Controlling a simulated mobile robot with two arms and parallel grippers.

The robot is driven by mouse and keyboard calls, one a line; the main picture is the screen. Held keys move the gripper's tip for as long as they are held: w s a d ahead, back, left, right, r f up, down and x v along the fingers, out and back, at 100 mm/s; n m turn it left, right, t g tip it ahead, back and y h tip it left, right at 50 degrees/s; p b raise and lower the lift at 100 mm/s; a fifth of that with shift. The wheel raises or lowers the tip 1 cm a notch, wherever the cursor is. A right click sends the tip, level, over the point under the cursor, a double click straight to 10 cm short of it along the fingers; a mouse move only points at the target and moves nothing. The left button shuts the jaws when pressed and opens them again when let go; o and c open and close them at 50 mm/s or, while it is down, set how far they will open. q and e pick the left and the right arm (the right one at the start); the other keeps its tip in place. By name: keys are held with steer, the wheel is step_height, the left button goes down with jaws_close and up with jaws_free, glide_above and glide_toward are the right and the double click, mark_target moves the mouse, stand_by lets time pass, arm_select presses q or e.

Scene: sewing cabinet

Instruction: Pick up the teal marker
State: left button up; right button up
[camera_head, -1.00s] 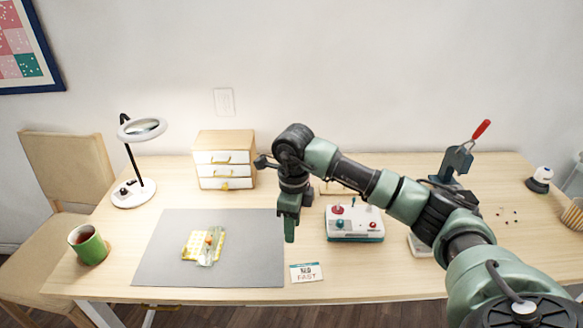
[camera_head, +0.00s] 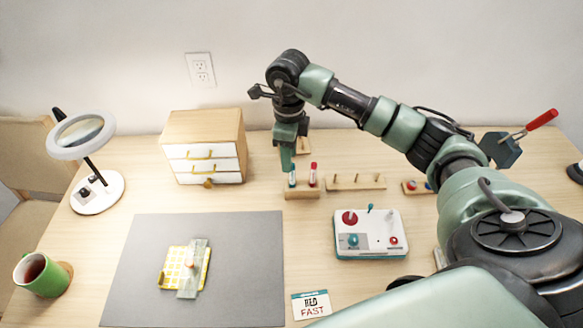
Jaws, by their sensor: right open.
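The teal marker (camera_head: 292,179) stands upright in a small wooden holder (camera_head: 301,194) toward the back of the desk. A red-capped marker (camera_head: 313,177) stands just to its right in the same holder. My right gripper (camera_head: 288,165) points down at the teal marker, with its fingertips at or just above the marker's top. It is open, though the fingers are seen nearly edge-on and overlap in the picture. I cannot tell whether the fingers are around the marker. My left gripper is out of view.
A wooden drawer box (camera_head: 204,147) stands left of the gripper. A pegged wooden rack (camera_head: 355,182) and a white-and-teal control box (camera_head: 369,234) are to the right. A grey mat (camera_head: 245,270) with a yellow piece lies in front. A RED FAST card (camera_head: 310,305) lies near the front edge.

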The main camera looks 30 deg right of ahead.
mark_target(292, 173)
steer(key=f, duration=0.2)
steer(key=f+p, duration=0.1)
steer(key=f, duration=0.1)
steer(key=f+p, duration=0.1)
steer(key=f, duration=0.1)
steer(key=shift+s+d+f, duration=0.1)
steer(key=shift+d+f, duration=0.05)
steer(key=shift+d, duration=0.2)
steer(key=shift+f, duration=0.5)
jaws_close()
